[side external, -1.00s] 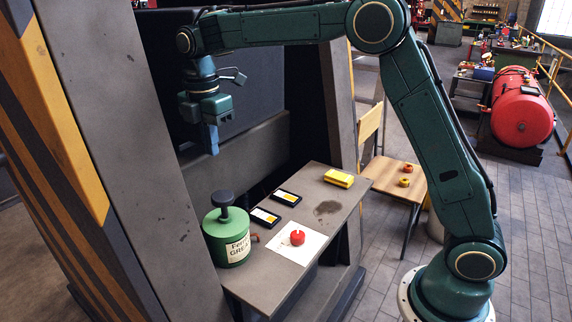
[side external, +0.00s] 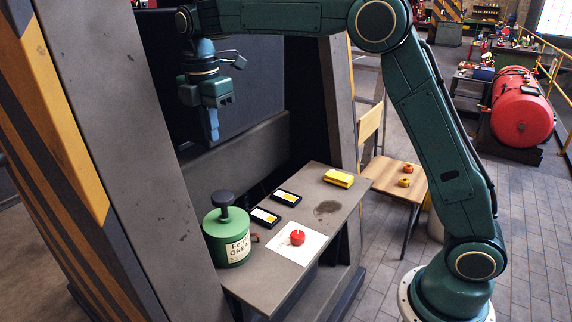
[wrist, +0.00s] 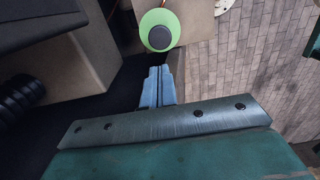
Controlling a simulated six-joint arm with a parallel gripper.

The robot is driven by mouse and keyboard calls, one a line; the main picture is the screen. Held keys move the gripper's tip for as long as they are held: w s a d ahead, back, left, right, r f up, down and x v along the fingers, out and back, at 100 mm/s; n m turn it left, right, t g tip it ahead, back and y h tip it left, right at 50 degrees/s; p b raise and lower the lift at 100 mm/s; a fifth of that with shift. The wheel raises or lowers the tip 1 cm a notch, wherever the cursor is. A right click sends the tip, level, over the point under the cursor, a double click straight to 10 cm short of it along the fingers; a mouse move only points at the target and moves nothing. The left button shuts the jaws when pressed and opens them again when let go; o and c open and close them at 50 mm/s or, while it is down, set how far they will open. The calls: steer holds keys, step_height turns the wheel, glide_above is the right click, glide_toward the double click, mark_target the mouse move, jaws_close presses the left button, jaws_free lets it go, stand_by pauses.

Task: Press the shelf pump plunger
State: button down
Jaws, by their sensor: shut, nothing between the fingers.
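The shelf pump is a green canister (side external: 228,250) with a dark round plunger knob (side external: 222,199) on a short stem, standing upright at the left end of the shelf (side external: 335,208). The knob is raised above the lid. My gripper (side external: 213,138) is shut and empty, pointing down, above and behind the pump and apart from it. In the wrist view the blue fingertips (wrist: 158,72) are together, and the green lid (wrist: 172,22) with its dark knob (wrist: 159,38) shows just beyond them at the top.
On the shelf lie two dark cards (side external: 265,216), a yellow block (side external: 338,178) and a red knob-like part (side external: 297,237) on a white sheet. A grey pillar (side external: 120,150) stands left of the pump. A wooden chair (side external: 395,178) stands beyond the shelf.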

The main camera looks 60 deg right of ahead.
mark_target(222, 196)
steer(key=shift+f, duration=0.15)
steer(key=f, duration=1.3)
steer(key=shift+s+d+f, duration=0.1)
steer(key=shift+d+f, duration=0.15)
steer(key=shift+f, duration=0.15)
steer(key=shift+f, duration=1.9)
steer(key=shift+s, duration=0.1)
step_height(222, 196, up, 15)
steer(key=shift+w+a+f, duration=0.15)
steer(key=shift+w+a, duration=0.05)
